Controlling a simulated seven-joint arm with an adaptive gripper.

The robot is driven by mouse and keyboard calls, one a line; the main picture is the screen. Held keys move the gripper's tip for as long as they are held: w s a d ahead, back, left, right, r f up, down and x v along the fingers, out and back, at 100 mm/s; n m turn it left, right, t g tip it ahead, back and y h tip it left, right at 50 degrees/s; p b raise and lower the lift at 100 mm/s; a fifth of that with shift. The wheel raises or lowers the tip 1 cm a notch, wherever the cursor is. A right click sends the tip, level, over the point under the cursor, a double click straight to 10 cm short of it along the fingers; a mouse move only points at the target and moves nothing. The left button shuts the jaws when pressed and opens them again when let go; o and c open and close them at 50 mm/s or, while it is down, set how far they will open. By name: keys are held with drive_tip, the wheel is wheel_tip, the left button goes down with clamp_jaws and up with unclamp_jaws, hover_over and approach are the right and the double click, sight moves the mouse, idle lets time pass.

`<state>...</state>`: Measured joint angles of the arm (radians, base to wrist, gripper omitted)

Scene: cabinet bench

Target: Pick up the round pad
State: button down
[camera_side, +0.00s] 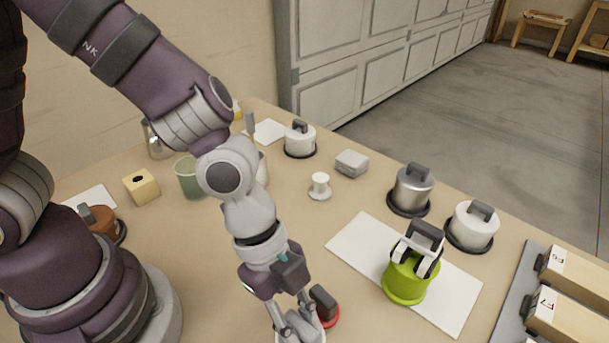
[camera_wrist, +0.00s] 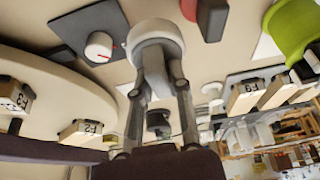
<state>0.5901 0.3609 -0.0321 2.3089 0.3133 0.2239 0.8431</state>
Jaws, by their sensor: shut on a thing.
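My gripper (camera_side: 299,328) is low over the bench at the bottom edge of the side view. Its jaws are shut on a pale round thing (camera_wrist: 156,32), which looks like the round pad. In the wrist view the two fingers (camera_wrist: 160,85) reach up to it at the top centre. In the side view only a bit of its pale rim shows beside the fingers, and the rest is hidden or cut off. I cannot tell whether it touches the bench.
A red item with a dark handle (camera_side: 325,307) stands close beside my gripper. A green pot (camera_side: 405,287) stands on a white sheet (camera_side: 352,240) to the right. Lidded pots (camera_side: 412,190) and boxes (camera_side: 561,310) lie farther right. A white dial (camera_wrist: 98,47) shows nearby.

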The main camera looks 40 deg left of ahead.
drive_tip(key=shift+s+a+r, duration=0.1)
drive_tip(key=shift+s+a, duration=0.8)
drive_tip(key=shift+a, duration=0.2)
